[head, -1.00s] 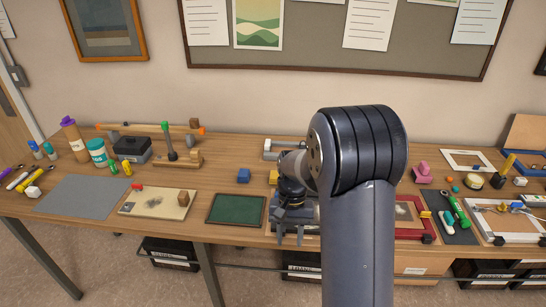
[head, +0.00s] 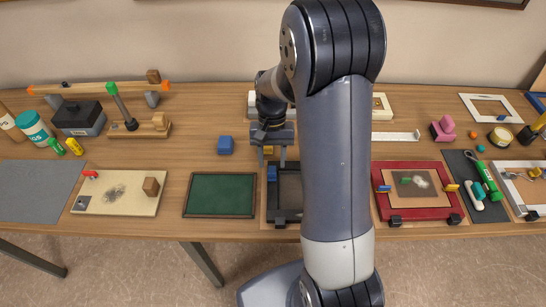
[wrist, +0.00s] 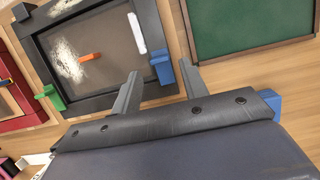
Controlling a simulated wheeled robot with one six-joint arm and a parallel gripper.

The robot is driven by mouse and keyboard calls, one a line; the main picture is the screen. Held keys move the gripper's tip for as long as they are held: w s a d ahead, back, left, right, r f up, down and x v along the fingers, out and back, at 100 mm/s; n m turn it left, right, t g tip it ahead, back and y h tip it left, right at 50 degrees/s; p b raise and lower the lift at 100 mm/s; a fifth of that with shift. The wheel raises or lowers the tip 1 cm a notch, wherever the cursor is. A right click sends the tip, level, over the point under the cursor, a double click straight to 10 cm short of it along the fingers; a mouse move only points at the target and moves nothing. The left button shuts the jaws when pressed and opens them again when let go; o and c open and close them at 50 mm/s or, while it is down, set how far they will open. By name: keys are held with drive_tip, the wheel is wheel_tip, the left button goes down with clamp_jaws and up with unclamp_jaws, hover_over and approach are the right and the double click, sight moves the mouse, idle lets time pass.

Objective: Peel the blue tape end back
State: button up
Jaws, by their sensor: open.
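A small blue tab (wrist: 161,69) sits on the edge of a dark frame (wrist: 60,23). I take it for the blue tape end. It also shows in the head view (head: 272,173). Inside the frame are a white strip (wrist: 137,33), an orange piece (wrist: 91,57) and a pale dusty patch. My gripper (head: 268,157) is open and points down over the frame's far left corner. In the wrist view its fingers (wrist: 159,68) appear on either side of the tab, with no visible contact. My arm hides the right part of the frame in the head view.
A green tab (wrist: 50,97) stands on the frame's other side. A green board (head: 220,195) lies to the left, and a red frame (head: 440,210) with blue and yellow tabs to the right. A blue block (head: 225,145) stands behind the board. Bare wood lies between them.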

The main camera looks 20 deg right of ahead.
sight(272, 168)
drive_tip(key=shift+b+x, duration=0.8)
drive_tip(key=shift+x, duration=0.65)
drive_tip(key=shift+s+f, duration=0.1)
drive_tip(key=shift+f, duration=0.2)
drive_tip(key=shift+c, duration=0.3)
drive_tip(key=c, duration=0.6)
drive_tip(key=w, duration=0.1)
drive_tip(key=w+d+r+p, duration=0.1)
drive_tip(key=w, duration=0.2)
drive_tip(key=shift+w+d+r+p, duration=0.2)
drive_tip(key=shift+p, duration=0.2)
clamp_jaws()
drive_tip(key=shift+w+f, duration=0.1)
drive_tip(key=shift+w, duration=0.1)
drive_tip(key=shift+s, duration=0.1)
